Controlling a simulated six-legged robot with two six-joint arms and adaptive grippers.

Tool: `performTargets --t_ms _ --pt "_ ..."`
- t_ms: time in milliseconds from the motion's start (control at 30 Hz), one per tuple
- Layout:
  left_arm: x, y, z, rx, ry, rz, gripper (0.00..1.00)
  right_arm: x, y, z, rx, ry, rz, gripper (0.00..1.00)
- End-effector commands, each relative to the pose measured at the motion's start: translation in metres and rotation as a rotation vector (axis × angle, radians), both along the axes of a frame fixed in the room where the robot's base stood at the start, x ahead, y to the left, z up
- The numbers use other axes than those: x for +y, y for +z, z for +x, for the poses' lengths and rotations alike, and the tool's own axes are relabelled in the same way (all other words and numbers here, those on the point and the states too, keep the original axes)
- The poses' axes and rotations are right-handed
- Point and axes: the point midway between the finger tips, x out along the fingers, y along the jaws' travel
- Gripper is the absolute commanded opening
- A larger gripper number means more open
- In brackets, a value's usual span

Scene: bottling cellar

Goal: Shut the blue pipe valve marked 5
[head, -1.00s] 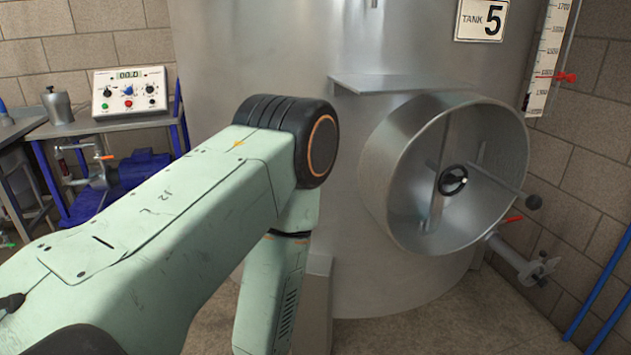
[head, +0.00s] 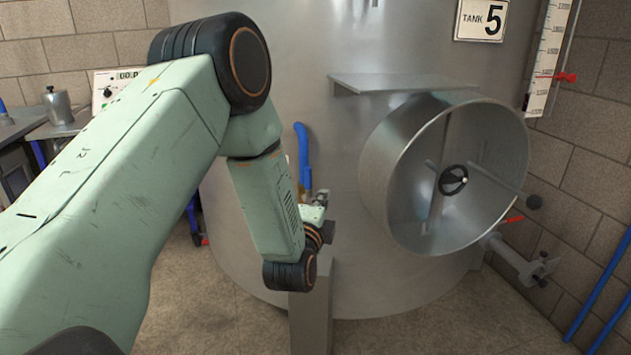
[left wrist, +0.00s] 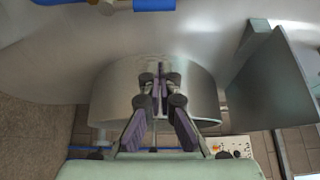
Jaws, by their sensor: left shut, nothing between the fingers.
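The tank (head: 345,130) carries a sign (head: 482,19) reading "TANK 5". A blue upright handle (head: 303,155) stands in front of the tank wall, just right of my left forearm. In the left wrist view a blue bar (left wrist: 153,4) with a brass piece (left wrist: 106,6) beside it is cut off by the top edge. My left gripper (head: 318,198) is just below the blue handle in the head view; I cannot tell whether they touch. In the left wrist view its fingers (left wrist: 160,72) are together and empty. The valve body is mostly hidden. My right gripper is out of view.
The open round manway (head: 385,180) with its crossbar and knob juts out on the right, under a metal shelf (head: 400,83). A small outlet with a red lever (head: 514,219) sits below it. A workbench with a control box (head: 103,92) is at the left.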

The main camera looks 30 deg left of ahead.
Motion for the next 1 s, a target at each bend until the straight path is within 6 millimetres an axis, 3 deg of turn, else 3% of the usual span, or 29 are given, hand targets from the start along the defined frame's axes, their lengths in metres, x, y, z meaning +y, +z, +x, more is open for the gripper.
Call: performTargets --t_ms 167,767,1000 --pt "0.002 -0.001 0.006 0.001 0.000 -0.001 0.00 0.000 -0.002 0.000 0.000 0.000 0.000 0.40" --pt "0.032 -0.002 0.094 0.000 -0.001 -0.002 0.00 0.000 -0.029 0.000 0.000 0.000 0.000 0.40" --pt "0.055 -0.002 0.077 0.002 0.002 -0.005 0.00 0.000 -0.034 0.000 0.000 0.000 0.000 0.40"
